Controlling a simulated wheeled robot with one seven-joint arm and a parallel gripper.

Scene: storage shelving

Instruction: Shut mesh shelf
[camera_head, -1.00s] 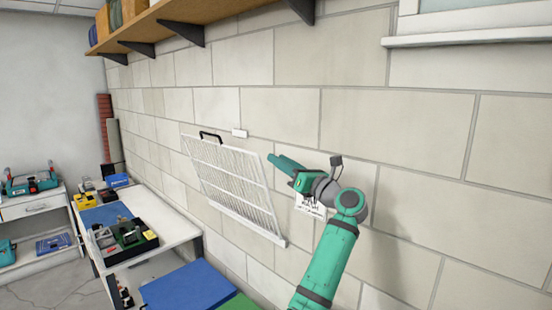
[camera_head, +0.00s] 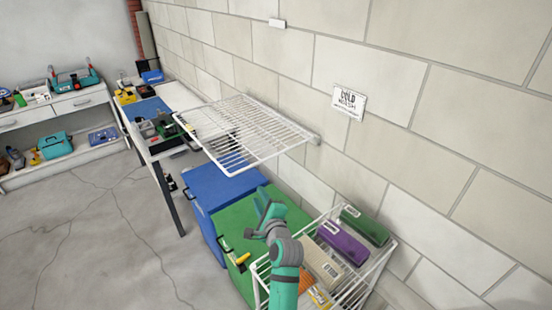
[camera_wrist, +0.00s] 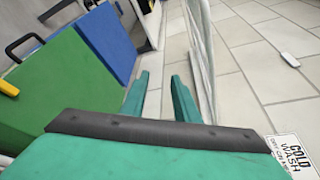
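The white mesh shelf (camera_head: 245,133) sticks out from the block wall, roughly level, in the head view. Its wall-side edge meets the wall at a bracket near its right end. In the wrist view the mesh (camera_wrist: 199,50) shows nearly edge-on, just right of my gripper (camera_wrist: 159,76). My gripper's two teal fingers are apart with nothing between them. In the head view my gripper (camera_head: 264,200) is below and in front of the shelf, over the green box. I cannot tell whether a finger touches the mesh. The shelf's handle is not clear.
A blue box (camera_head: 212,190) and a green box (camera_head: 240,222) stand under the shelf. A wire rack (camera_head: 385,258) with several packages is at the lower right. Floor at left is clear.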

